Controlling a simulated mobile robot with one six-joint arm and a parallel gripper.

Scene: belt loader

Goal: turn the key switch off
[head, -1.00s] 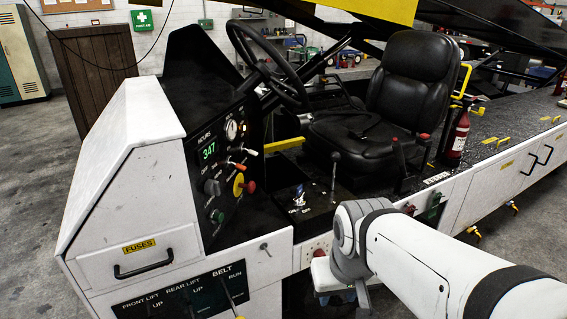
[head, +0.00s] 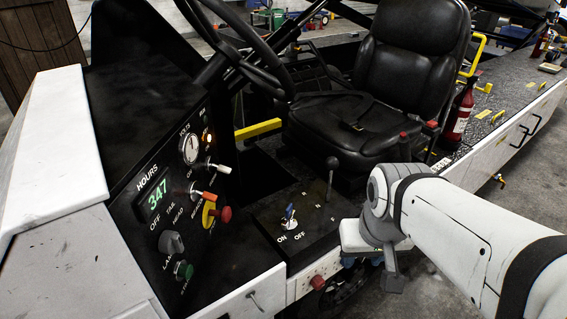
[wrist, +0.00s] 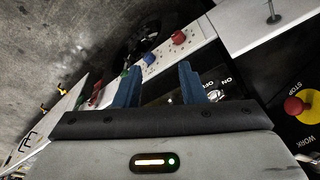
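The key switch (head: 291,222) sits on the black console beside the seat, with a blue upright grip on a pale round base. ON and OFF labels lie in front of it; I cannot tell which one it points at. In the wrist view the pale base of the key switch (wrist: 214,97) shows beside the right finger, which partly hides it. My gripper (wrist: 158,82) has its two blue fingers apart with nothing between them. In the head view the gripper hangs low to the right of the console, mostly hidden behind my wrist.
A black lever (head: 331,175) stands just behind the key switch. A red stop button (head: 224,214) on yellow is on the dash panel to the left. A red knob (head: 317,282) is on the side panel below. The steering wheel (head: 245,45) overhangs the dash.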

